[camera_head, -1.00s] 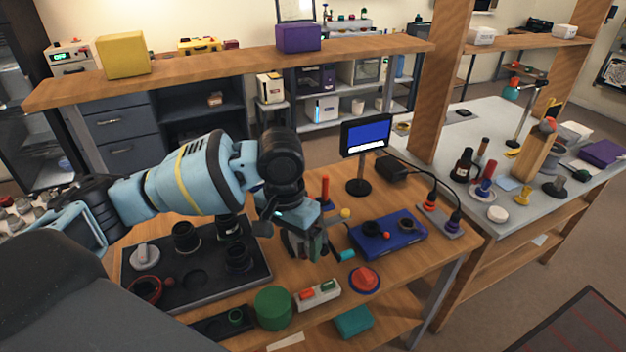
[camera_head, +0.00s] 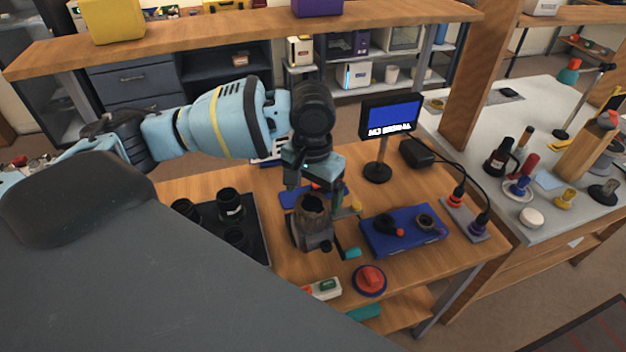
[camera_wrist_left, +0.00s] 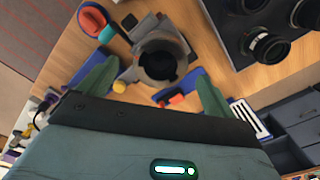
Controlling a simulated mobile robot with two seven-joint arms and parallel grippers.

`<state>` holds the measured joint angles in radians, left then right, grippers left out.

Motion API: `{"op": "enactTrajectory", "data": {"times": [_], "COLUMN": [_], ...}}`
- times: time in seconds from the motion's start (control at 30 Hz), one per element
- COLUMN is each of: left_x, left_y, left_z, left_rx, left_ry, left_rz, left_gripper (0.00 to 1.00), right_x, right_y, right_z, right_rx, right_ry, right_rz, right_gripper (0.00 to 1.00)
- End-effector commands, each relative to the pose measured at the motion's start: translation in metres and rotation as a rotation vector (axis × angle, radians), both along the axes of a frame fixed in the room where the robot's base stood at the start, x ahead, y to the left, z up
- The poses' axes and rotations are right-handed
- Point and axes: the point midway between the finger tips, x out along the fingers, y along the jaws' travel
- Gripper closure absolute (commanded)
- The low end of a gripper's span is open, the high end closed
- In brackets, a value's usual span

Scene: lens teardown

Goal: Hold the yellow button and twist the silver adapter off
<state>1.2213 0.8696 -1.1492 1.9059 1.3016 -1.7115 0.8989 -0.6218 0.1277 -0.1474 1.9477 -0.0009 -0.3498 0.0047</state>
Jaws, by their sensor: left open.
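A dark grey fixture (camera_head: 312,240) stands on the wooden table and holds an upright, open-topped cylinder. The cylinder's worn grey-brown ring (camera_head: 313,208), seemingly the silver adapter, also shows from above in the left wrist view (camera_wrist_left: 158,58). A small yellow button (camera_head: 356,207) sits at the fixture's right in the head view; it also shows in the left wrist view (camera_wrist_left: 119,86). My left gripper (camera_head: 317,188) is open and empty above the fixture. Its green fingers (camera_wrist_left: 155,72) are spread to either side of the ring, apparently not touching it. My right gripper is not in view.
A black tray (camera_head: 255,245) with lens barrels stands left of the fixture. A blue box (camera_head: 410,243) with dark parts and a small monitor (camera_head: 390,117) are at the right. A red button on a blue base (camera_head: 369,280) and a teal piece (camera_head: 352,253) lie near the front.

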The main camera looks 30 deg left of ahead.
Motion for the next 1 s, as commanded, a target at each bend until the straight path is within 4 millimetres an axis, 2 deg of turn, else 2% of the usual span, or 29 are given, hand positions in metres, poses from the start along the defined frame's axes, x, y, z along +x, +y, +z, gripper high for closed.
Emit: {"op": "enactTrajectory", "data": {"times": [0.1, 0.3, 0.7, 0.77, 1.0], "left_x": [0.0, 0.0, 0.0, 0.0, 0.0], "left_y": [0.001, 0.0, 0.0, 0.0, 0.0], "left_z": [-0.018, -0.04, -0.047, -0.047, -0.047], "left_rx": [0.001, 0.001, 0.001, 0.001, 0.0], "left_ry": [0.002, 0.002, -0.002, -0.002, -0.002], "left_rz": [0.002, 0.001, 0.0, 0.0, 0.0], "left_gripper": [0.09, 0.09, 0.09, 0.14, 0.46], "right_x": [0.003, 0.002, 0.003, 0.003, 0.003], "right_y": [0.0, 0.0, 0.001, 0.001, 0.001], "right_z": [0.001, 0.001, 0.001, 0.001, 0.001], "right_rx": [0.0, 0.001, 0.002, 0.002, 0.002], "right_ry": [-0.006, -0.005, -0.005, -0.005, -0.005], "right_rz": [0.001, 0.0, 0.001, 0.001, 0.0], "right_gripper": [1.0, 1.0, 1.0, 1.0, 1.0]}}
